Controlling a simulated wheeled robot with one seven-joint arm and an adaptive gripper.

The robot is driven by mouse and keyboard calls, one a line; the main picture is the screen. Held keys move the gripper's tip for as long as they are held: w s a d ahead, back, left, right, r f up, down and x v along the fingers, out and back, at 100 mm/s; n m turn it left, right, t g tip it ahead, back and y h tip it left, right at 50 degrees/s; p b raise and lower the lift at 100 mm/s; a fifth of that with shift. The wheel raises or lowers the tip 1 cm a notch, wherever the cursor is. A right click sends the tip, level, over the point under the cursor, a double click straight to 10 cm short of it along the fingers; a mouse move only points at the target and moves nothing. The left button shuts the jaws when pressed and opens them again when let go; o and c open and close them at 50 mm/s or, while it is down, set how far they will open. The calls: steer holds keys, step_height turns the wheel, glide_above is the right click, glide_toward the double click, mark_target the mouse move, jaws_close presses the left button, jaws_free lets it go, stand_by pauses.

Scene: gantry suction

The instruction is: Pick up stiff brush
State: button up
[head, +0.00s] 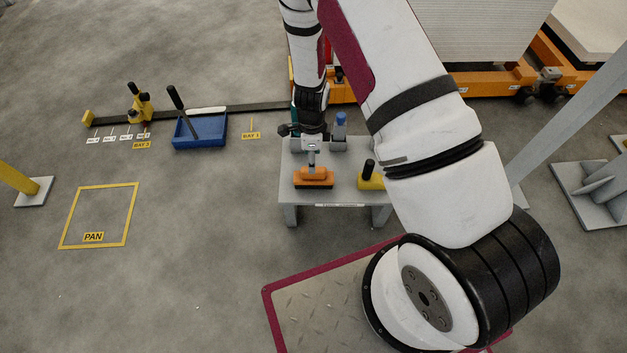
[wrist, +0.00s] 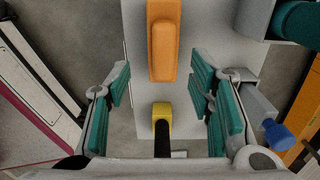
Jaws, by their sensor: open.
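An orange block-shaped brush (head: 314,175) with a dark underside, which I take for the stiff brush, lies on the small grey table (head: 345,194). The brush also shows in the wrist view (wrist: 164,45), top centre, just beyond my fingertips. My gripper (head: 312,142) is above the table, over the brush's far side. In the wrist view its teal-padded fingers (wrist: 160,92) are wide apart with nothing held between them. A yellow piece with a black upright handle (head: 370,180) stands to the brush's right; it also shows in the wrist view (wrist: 162,110), below the brush.
A blue tray (head: 212,139) with a black-handled tool lies on the floor at left. An orange cart frame (head: 480,84) stands behind.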

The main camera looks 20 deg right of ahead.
mark_target(314, 177)
step_height(314, 177, down, 4)
steer(key=shift+r+b, duration=0.25)
steer(key=shift+b, duration=0.25)
steer(key=shift+w+d+f+b, duration=0.15)
steer(key=shift+f+b, duration=0.6)
steer(key=shift+f, duration=0.55)
steer(key=shift+d+f+b, duration=0.1)
steer(key=shift+f+b, duration=0.65)
steer(key=shift+f, duration=0.55)
steer(key=shift+c, duration=0.5)
jaws_close()
